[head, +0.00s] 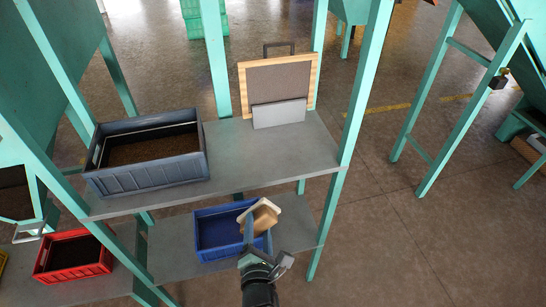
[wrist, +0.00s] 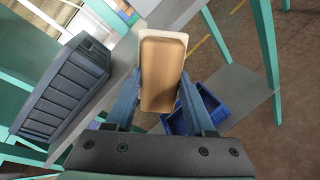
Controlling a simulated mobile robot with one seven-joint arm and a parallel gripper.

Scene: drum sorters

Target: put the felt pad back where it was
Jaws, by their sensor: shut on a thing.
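A wood-backed pad with a pale cream edge, which looks like the felt pad (head: 264,215), is held in my gripper (head: 257,226). In the wrist view the pad (wrist: 164,72) stands between the two blue-grey fingers, its brown wooden face toward the camera. My gripper (wrist: 161,100) is shut on it. In the head view the pad appears over the right part of the blue crate (head: 215,211); its height above the crate is unclear. The face of the pad turned away from the wrist camera is hidden.
The blue crate is on the lower shelf (head: 172,256). Above it, the upper shelf (head: 235,160) carries a grey crate (head: 150,172) with dark contents and a wood-framed screen (head: 278,82). The upper shelf is bare between them. Green posts (head: 358,85) frame the shelves. A red crate (head: 73,258) is at left.

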